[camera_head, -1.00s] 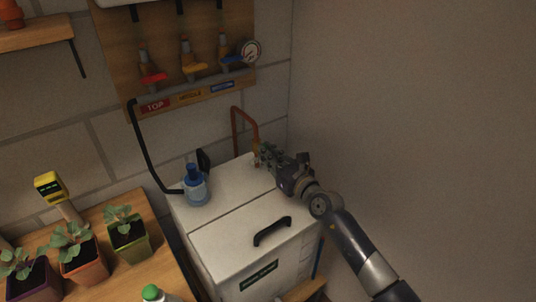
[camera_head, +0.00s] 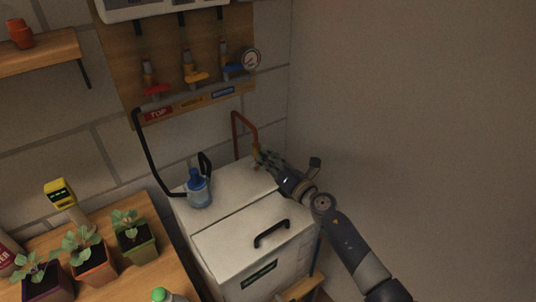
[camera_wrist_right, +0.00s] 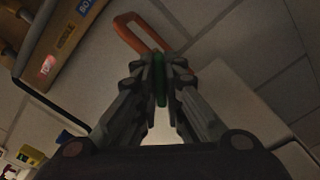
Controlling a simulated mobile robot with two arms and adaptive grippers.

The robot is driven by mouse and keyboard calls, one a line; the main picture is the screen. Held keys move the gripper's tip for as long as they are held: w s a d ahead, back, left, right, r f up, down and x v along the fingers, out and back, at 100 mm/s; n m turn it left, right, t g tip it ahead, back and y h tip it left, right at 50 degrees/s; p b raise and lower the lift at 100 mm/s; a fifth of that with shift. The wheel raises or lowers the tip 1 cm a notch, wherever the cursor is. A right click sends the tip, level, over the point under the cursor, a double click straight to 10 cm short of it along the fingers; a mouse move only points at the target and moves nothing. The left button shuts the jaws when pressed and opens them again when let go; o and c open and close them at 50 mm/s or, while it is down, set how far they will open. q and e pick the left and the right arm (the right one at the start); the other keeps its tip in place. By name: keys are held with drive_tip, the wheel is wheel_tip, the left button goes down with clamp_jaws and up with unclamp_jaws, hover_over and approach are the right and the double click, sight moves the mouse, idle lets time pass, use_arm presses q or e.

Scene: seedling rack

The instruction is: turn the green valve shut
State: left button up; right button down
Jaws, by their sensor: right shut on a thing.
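The green valve handle (camera_wrist_right: 160,80) shows in the right wrist view as a narrow green piece between the fingertips of my right gripper (camera_wrist_right: 160,72). The fingers are closed on it from both sides. In the head view, my right gripper (camera_head: 265,157) reaches the copper pipe (camera_head: 236,128) above the back of the white tank, and its fingers hide most of the valve. The copper pipe also shows just beyond the fingertips in the right wrist view (camera_wrist_right: 128,36). My left gripper is not in view.
The white tank (camera_head: 222,243) has a black lid handle (camera_head: 271,233). A blue pump bottle (camera_head: 198,192) stands on it. Red, yellow and blue valves hang on a wooden board (camera_head: 122,85) above. Potted seedlings stand on a bench at left. A bare wall is close at right.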

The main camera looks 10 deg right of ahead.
drive_tip(key=m+p, duration=0.2)
drive_tip(key=m, duration=0.3)
drive_tip(key=shift+d, duration=0.1)
drive_tip(key=shift+f+m+p, duration=0.2)
drive_tip(key=shift+m+p, duration=0.4)
drive_tip(key=shift+m, duration=1.8)
drive_tip(key=c, duration=1.7)
unclamp_jaws()
drive_tip(key=v, duration=1.2)
drive_tip(key=shift+d+f, duration=0.1)
